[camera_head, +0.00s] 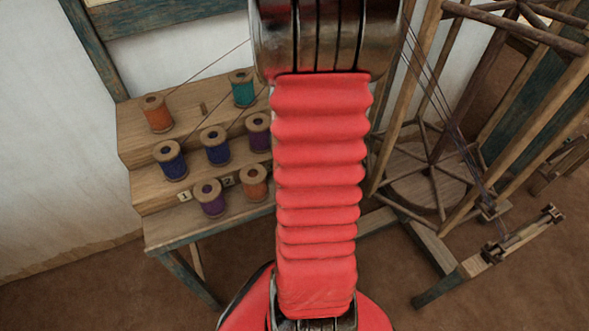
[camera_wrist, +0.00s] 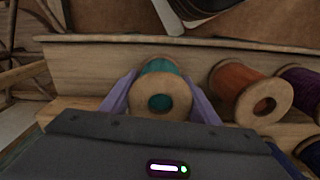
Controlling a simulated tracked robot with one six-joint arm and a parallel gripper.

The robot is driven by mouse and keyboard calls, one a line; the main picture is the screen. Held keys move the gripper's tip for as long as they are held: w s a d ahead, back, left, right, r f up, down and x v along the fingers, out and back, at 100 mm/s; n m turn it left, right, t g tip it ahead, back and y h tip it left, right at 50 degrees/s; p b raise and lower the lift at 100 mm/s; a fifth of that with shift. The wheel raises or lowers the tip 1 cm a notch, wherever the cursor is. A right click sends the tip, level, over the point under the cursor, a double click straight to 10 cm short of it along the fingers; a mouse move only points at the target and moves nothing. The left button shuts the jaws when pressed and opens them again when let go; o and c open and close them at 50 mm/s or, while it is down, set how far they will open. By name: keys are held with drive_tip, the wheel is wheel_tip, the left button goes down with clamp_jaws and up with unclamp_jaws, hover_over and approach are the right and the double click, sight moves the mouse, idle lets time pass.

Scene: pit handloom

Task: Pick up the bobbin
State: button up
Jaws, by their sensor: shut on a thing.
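In the wrist view a wooden bobbin wound with teal thread (camera_wrist: 161,92) stands between the two pale purple fingers of my gripper (camera_wrist: 160,100). The fingers are shut on its sides. Its round wooden end with a central hole faces the camera. I cannot tell whether its lower end touches the stepped wooden stand. In the head view my red-sleeved arm hides the gripper and this bobbin. A different teal bobbin (camera_head: 243,88) stands on the top step there.
An orange bobbin (camera_wrist: 250,95) stands close right of my gripper in the wrist view, with a purple bobbin (camera_wrist: 301,88) beyond it. The stepped wooden stand (camera_head: 133,128) holds several more bobbins. A wooden frame with a spoked reel (camera_head: 437,168) stands to the right.

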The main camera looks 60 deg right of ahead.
wheel_tip(320, 180, up, 10)
idle(0.7)
drive_tip(key=shift+s, duration=0.1)
idle(0.5)
